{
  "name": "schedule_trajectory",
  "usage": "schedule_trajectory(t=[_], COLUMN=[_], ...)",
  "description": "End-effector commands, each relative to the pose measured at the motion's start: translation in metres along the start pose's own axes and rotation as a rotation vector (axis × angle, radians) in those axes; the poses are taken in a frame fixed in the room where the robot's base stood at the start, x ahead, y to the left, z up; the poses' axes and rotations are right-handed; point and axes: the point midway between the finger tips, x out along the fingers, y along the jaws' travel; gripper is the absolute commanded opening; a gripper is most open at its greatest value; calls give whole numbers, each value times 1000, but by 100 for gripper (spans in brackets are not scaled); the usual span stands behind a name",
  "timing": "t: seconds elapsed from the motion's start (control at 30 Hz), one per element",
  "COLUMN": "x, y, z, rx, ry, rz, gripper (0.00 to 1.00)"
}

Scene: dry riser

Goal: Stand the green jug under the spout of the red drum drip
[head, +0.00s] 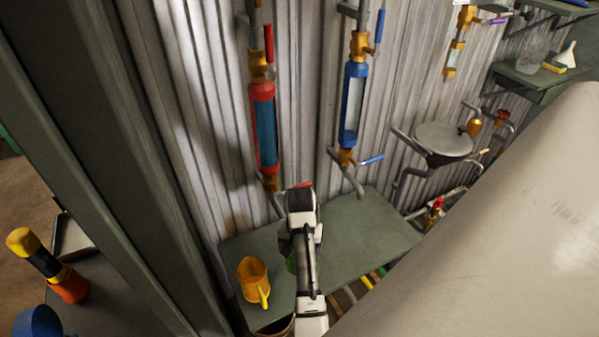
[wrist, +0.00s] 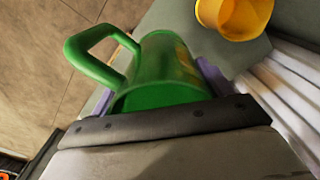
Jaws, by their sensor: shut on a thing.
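The green jug (wrist: 165,75) is between the fingers of my gripper (wrist: 160,88) in the wrist view, its handle out to the left. In the head view only a sliver of the green jug (head: 291,263) shows beside my arm, over the grey shelf (head: 362,228). My gripper (head: 288,248) is mostly hidden there by my own wrist. I cannot tell whether the jug touches the shelf. The red drum drip (head: 264,125) hangs on the corrugated wall, above and left of my wrist.
A yellow jug (head: 253,280) stands on the shelf left of my gripper; it also shows in the wrist view (wrist: 236,16). A blue drum drip (head: 352,105) hangs to the right. A dark post (head: 120,150) rises at left. The shelf's right part is clear.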

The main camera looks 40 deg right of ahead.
Motion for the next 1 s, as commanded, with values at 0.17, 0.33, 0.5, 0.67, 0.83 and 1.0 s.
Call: schedule_trajectory(t=[0.17, 0.33, 0.5, 0.67, 0.83, 1.0], x=[44, 76, 102, 114, 140, 153], y=[1, 1, 1, 0, 1, 0], z=[0, 2, 1, 1, 1, 1], rx=[0, 2, 1, 0, 1, 0], ry=[-1, -6, -3, -2, -4, -1], rz=[1, 0, 1, 0, 1, 1], gripper=[55, 55, 55, 55, 55, 55])
